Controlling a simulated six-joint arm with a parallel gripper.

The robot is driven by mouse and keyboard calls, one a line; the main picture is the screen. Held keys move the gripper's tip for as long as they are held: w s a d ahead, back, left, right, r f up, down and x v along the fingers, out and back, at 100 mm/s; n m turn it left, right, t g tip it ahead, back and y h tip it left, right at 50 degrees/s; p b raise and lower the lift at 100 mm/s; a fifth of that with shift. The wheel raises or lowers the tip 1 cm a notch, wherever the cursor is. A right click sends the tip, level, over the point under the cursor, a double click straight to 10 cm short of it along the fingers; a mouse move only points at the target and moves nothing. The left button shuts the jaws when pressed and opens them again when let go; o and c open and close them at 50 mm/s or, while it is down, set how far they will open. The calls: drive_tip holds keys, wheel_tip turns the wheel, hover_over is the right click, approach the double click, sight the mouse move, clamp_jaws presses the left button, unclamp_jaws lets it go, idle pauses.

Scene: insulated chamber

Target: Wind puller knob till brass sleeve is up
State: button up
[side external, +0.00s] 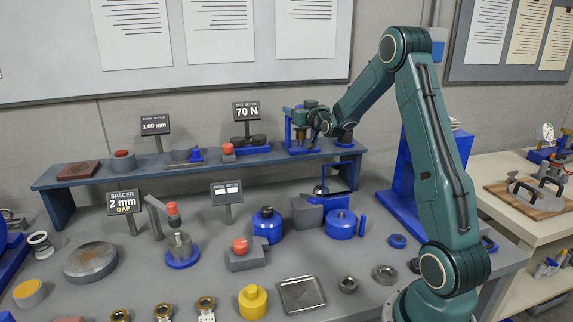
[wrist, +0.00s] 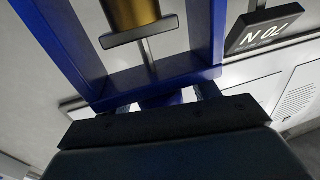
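The puller is a blue frame (side external: 289,132) on the back shelf; it fills the upper wrist view (wrist: 190,75). The brass sleeve (wrist: 135,12) is inside the frame, cut off by the picture's top edge, with a grey crossbar (wrist: 138,33) and a thin rod below it. A blue rounded part, apparently the knob (wrist: 162,99), shows just beyond the frame's bar, mostly hidden by my gripper's dark body. My gripper (side external: 312,120) is at the puller. In the wrist view its fingers appear spread on either side of the knob, with gaps showing; contact is unclear.
A "70 N" sign (side external: 246,111) stands left of the puller, close to it in the wrist view. The shelf (side external: 70,196) also holds a red-topped part (side external: 228,152) and other fixtures. Below, the bench carries blue pots, a yellow pot (side external: 252,302) and a metal tray (side external: 301,294).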

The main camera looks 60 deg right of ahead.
drive_tip(key=shift+r, duration=0.15)
drive_tip(key=shift+s+a, duration=0.4)
drive_tip(key=shift+s, duration=0.2)
drive_tip(key=v, duration=1.2)
drive_tip(key=shift+s, duration=0.2)
drive_tip(key=shift+a, duration=0.1)
drive_tip(key=shift+v, duration=0.95)
drive_tip(key=shift+w, duration=0.1)
drive_tip(key=shift+x, duration=6.8)
